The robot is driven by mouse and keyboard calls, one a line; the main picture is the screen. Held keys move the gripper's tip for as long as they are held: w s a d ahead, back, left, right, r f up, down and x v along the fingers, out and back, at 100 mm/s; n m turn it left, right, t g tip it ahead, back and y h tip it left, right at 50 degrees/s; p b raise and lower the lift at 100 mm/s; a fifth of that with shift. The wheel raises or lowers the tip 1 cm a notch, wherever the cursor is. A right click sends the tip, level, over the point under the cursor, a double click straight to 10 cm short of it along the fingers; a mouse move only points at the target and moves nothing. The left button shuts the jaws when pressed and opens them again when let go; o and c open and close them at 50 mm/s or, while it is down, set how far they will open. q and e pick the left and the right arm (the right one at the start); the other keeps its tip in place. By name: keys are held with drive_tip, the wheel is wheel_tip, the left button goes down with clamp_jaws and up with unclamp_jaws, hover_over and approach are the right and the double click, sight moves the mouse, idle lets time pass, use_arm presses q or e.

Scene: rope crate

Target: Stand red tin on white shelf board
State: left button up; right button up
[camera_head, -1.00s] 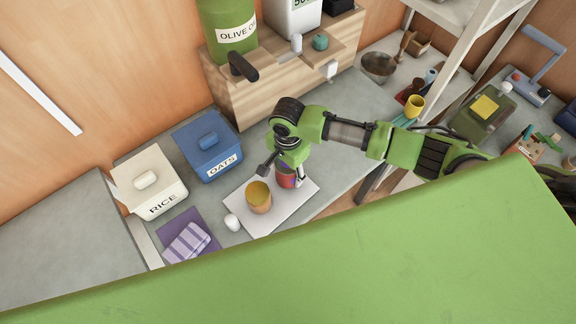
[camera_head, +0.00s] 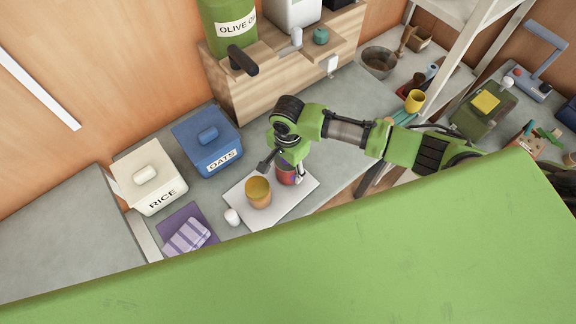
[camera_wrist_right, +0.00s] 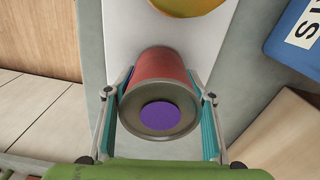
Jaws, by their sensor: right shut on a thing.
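The red tin (camera_head: 286,174) is at the right part of the white shelf board (camera_head: 297,193), partly hidden by my right gripper (camera_head: 283,167). In the right wrist view the red tin (camera_wrist_right: 163,79) shows its grey rim and a purple disc on its end. The fingers of my right gripper (camera_wrist_right: 161,112) close on it from both sides. The white board (camera_wrist_right: 127,32) lies under or just below the tin; I cannot tell whether they touch. My left gripper is not in view.
A yellow-orange cup (camera_head: 258,194) stands on the board left of the tin. A small white object (camera_head: 232,217) is at the board's left edge.

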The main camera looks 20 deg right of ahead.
drive_tip(key=shift+f, duration=0.2)
drive_tip(key=o, duration=1.5)
drive_tip(key=shift+o, duration=0.2)
wheel_tip(320, 180, up, 12)
drive_tip(key=shift+f, duration=0.1)
